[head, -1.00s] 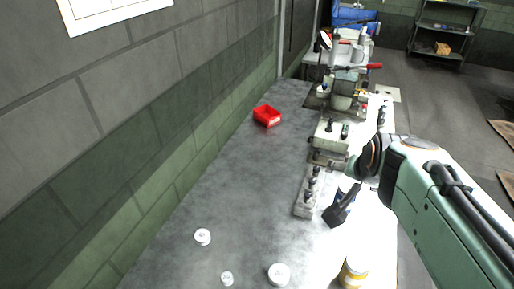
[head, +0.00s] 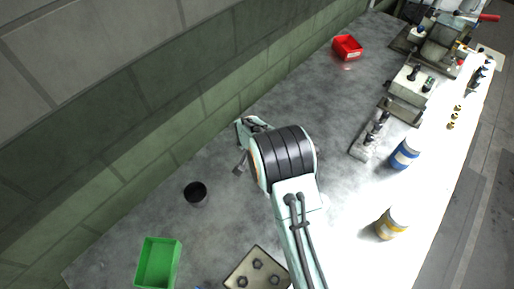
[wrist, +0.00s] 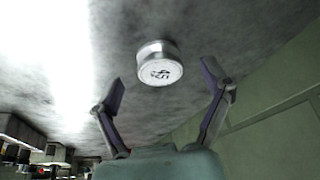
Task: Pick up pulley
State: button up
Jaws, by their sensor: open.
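In the wrist view a short, pale metallic round piece (wrist: 159,65) with dark markings on its face rests on the grey table; I cannot tell for sure that it is the pulley. My gripper (wrist: 162,88) has its two fingers spread, with nothing between them. The piece lies ahead of the fingertips, roughly midway between them, and apart from them. In the head view my gripper (head: 240,148) is over the table near the wall, partly hidden by my arm. The round piece is not visible there.
A black cup (head: 196,195) and a green bin (head: 158,262) stand at the left. A plate with several bolts (head: 240,276) lies in front. Blue-banded (head: 404,154) and yellow-banded (head: 390,224) containers stand right. A red bin (head: 347,48) is far back. The wall borders the table.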

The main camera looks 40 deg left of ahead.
jog(key=shift+x, duration=0.75)
jog(key=shift+c, duration=0.3)
jog(key=c, duration=1.2)
jog(key=shift+r, duration=0.15)
